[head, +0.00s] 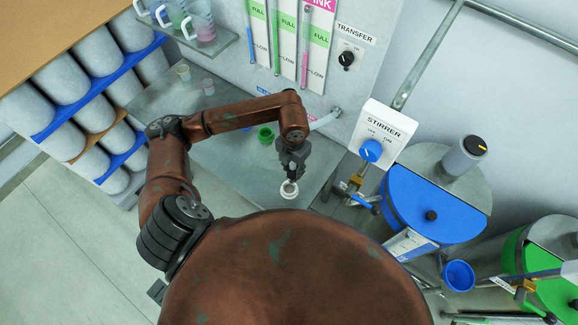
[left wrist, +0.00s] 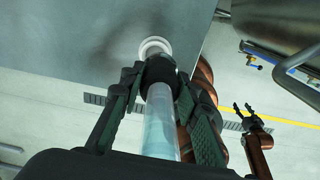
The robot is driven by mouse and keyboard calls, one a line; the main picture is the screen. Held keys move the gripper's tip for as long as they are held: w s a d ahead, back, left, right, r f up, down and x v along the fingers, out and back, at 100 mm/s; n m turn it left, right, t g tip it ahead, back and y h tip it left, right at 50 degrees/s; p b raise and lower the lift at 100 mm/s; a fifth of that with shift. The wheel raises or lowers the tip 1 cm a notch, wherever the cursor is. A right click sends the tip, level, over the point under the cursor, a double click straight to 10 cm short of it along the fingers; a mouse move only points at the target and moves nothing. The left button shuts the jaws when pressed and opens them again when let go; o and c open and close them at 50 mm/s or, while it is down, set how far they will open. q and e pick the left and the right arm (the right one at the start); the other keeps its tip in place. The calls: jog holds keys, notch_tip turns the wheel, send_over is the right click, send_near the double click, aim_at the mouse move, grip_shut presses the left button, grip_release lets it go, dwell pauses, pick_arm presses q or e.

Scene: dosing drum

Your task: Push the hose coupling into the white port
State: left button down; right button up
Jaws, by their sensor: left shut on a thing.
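My left gripper (head: 290,168) is over the steel table, pointing down at the white port (head: 289,189), a pale ring near the table's front edge. In the left wrist view the left gripper (left wrist: 160,80) is shut on the hose coupling (left wrist: 160,69), a dark collar on a clear, bluish hose (left wrist: 160,125). The coupling's far end overlaps the white port (left wrist: 153,46); I cannot tell whether it is seated. In the head view the gripper hides the coupling. My right gripper (left wrist: 244,116) shows small in the left wrist view, fingers apart and empty.
A green cup (head: 265,134) stands on the steel table (head: 235,155) behind the gripper. A pale hose (head: 325,119) comes from the wall fitting. The stirrer box (head: 388,130) and blue-lidded drum (head: 425,205) stand to the right. Free table lies left of the gripper.

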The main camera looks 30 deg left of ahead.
aim_at(289, 176)
pick_arm(q)
jog(key=n, duration=0.3)
jog(key=n+p, duration=0.1)
jog(key=shift+s+a+r+n, duration=0.15)
jog(key=shift+s+n, duration=0.15)
jog(key=shift+n, duration=0.1)
jog(key=n, duration=0.3)
jog(key=shift+s+a+p, duration=0.15)
jog(key=shift+p, duration=0.25)
jog(key=shift+s+n, duration=0.1)
jog(key=shift+n, duration=0.6)
jog(key=shift+f, duration=0.6)
jog(key=shift+a+f+b, duration=0.1)
jog(key=shift+f+b, duration=1.25)
jog(key=shift+f, duration=0.55)
pick_arm(e)
jog(key=shift+s+d+f, duration=0.2)
jog(key=shift+s+f, duration=0.05)
jog(key=shift+f, duration=0.05)
jog(key=shift+a, duration=0.2)
pick_arm(q)
jog(key=shift+f+b, duration=0.2)
jog(key=shift+b, duration=0.15)
pick_arm(e)
jog(key=shift+f, duration=0.25)
